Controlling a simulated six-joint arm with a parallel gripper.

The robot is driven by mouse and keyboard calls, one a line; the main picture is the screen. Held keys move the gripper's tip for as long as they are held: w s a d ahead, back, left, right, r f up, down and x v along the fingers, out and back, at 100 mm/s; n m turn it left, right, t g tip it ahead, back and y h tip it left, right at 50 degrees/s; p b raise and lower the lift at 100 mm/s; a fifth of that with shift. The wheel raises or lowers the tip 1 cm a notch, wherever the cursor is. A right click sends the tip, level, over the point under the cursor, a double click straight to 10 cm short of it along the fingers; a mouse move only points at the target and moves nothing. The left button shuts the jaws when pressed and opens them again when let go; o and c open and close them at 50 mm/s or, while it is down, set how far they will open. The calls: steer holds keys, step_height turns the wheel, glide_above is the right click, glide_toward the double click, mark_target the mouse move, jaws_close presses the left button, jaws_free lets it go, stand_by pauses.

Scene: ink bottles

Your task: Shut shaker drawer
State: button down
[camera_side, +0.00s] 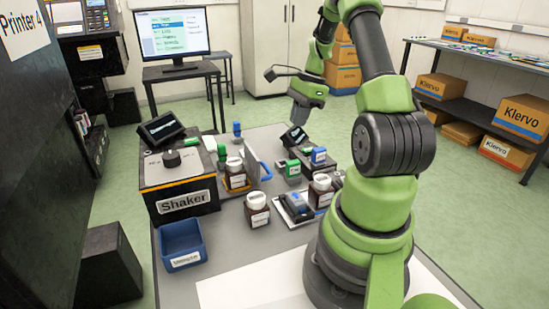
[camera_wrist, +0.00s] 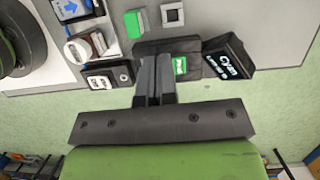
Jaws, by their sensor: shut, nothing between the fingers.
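The shaker (camera_side: 180,182) is a dark box with a grey top, a black knob and a "Shaker" label, at the left of the table in the side view. A low tray-like part with an orange edge (camera_side: 238,191) is at its right side and a brown bottle (camera_side: 235,174) stands there; I cannot tell for sure that this is the drawer or how far out it is. My gripper (camera_side: 298,122) is at the far right of the table, well away from the shaker. In the wrist view its fingers (camera_wrist: 154,65) are together and empty. The shaker is not seen there.
A dark "Cyan" display (camera_wrist: 228,60) is close to my fingers. More bottles (camera_side: 257,209) (camera_side: 321,190), green and blue blocks (camera_side: 293,168) and an upright grey panel (camera_side: 252,160) crowd the middle. A blue bin (camera_side: 182,245) stands in front of the shaker.

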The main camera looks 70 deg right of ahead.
steer(key=x, duration=0.9)
steer(key=shift+f, duration=0.1)
steer(key=shift+w+a+f, duration=0.3)
steer(key=shift+w+a, duration=0.25)
steer(key=shift+w+a+f, duration=0.35)
steer(key=shift+w+a, duration=0.15)
steer(key=shift+a, duration=0.05)
steer(key=shift+w+a+f, duration=0.1)
steer(key=shift+w+a, duration=0.25)
steer(key=shift+a, duration=0.05)
